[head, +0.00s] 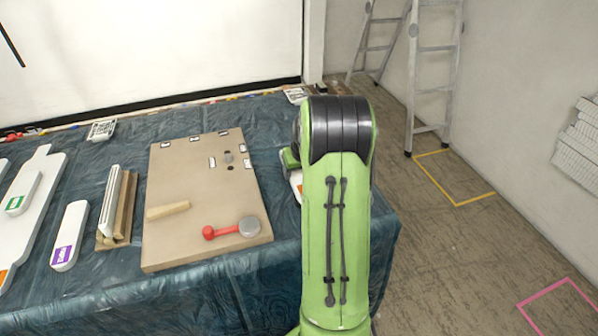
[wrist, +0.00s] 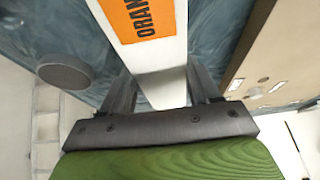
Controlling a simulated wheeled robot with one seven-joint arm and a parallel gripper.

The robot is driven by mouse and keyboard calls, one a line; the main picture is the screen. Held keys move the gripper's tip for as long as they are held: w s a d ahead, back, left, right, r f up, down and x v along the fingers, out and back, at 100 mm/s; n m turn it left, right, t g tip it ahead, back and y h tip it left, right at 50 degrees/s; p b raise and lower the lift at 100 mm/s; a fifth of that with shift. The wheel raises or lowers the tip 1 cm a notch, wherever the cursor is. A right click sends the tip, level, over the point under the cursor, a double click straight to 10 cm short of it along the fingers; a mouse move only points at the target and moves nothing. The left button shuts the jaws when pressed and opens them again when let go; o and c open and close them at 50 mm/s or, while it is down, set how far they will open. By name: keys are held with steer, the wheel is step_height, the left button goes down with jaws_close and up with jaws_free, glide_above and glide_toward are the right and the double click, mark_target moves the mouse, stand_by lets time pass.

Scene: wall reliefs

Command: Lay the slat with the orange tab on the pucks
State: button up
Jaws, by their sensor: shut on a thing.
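The white slat with the orange tab (wrist: 150,22) runs between the fingers of my gripper (wrist: 163,88) in the wrist view. The gripper is shut on it, with the tab's lettering partly cut off by the frame edge. In the head view my arm hides most of the gripper; a small white and orange part of the slat (head: 296,180) shows beside the arm. One dark grey round puck (wrist: 65,72) lies on the blue cloth left of the slat in the wrist view, apart from it. I cannot make out other pucks on the cloth.
Left are a purple-tabbed slat (head: 70,228), a wooden holder (head: 126,205) and a white board (head: 42,172) with a green-tabbed piece (head: 22,190). A ladder (head: 437,60) stands right.

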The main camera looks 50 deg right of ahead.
steer(key=shift+f+b, duration=0.5)
steer(key=shift+f, duration=0.1)
steer(key=o, duration=1.2)
steer(key=shift+c, duration=0.2)
